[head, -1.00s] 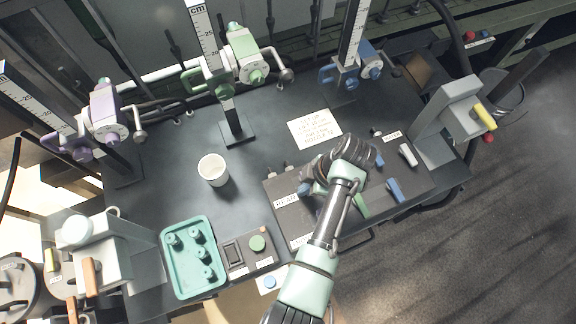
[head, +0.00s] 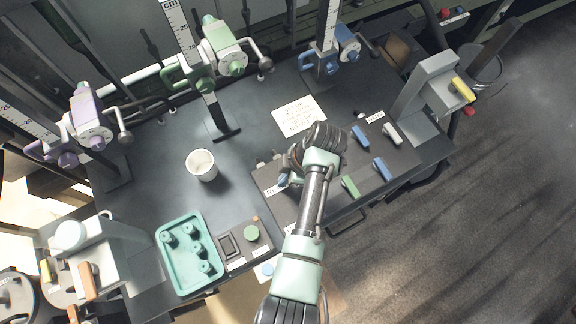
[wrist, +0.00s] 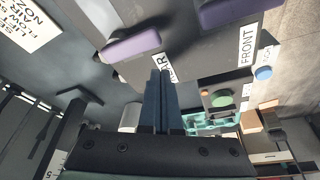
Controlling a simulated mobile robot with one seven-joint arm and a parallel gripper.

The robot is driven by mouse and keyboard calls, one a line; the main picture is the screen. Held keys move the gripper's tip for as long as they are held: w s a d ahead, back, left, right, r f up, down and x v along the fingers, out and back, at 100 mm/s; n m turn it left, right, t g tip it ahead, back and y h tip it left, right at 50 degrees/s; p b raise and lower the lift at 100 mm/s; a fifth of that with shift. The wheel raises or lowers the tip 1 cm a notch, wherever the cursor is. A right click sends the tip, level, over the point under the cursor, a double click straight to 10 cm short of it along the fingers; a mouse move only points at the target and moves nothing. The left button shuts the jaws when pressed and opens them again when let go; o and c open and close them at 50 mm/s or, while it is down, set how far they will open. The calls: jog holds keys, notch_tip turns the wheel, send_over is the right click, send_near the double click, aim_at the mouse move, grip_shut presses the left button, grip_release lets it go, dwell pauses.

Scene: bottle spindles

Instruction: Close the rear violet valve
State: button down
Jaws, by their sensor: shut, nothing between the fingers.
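The rear violet valve has a violet bar handle (wrist: 130,48) beside a partly hidden label ending in "AR" in the wrist view. A second violet handle (wrist: 235,10) sits nearer the "FRONT" label at the top right. My gripper (wrist: 163,78) is shut and empty. Its fingertips are beside the rear handle's right end, close to the label; I cannot tell whether they touch. In the head view my gripper and wrist (head: 322,150) are over the left part of the dark valve panel (head: 405,158) and hide both violet handles.
Blue (head: 360,138), white (head: 392,134) and green (head: 349,186) handles stand on the panel, with another blue one (head: 381,170). A white cup (head: 202,165), a teal tray (head: 187,262) and a green button (head: 251,233) are to the left. A paper note (head: 299,116) lies behind.

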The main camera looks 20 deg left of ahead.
jog(key=r, duration=0.3)
jog(key=shift+s+r+b, duration=0.2)
jog(key=shift+s+b, duration=0.1)
jog(key=shift+s, duration=0.1)
jog(key=w+v, duration=0.1)
jog(key=v, duration=0.5)
jog(key=shift+w+r+b, duration=0.25)
jog(key=shift+b, duration=0.2)
jog(key=shift+a, duration=0.2)
